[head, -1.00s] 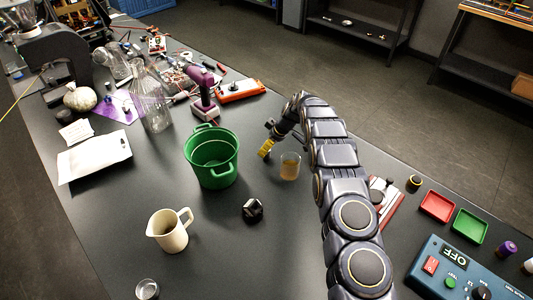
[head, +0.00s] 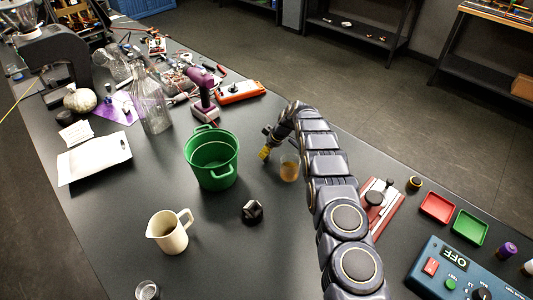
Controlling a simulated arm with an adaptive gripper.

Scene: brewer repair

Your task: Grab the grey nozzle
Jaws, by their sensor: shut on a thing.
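My gripper (head: 265,153), with yellow fingertips, points down over the table between the green pot (head: 212,174) and a glass of amber liquid (head: 289,170). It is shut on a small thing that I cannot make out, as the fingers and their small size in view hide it. I cannot clearly pick out a grey nozzle. A small dark faceted piece (head: 252,211) lies on the table below the gripper in the picture, apart from it. A grey metal cup (head: 147,291) stands at the bottom edge.
A cream jug (head: 170,233) stands front left, with a white pouch (head: 95,160) behind it. A glass flask (head: 150,105) and a purple tool (head: 203,95) stand farther back. Red (head: 437,206) and green (head: 470,226) trays and a control box (head: 455,275) are at right.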

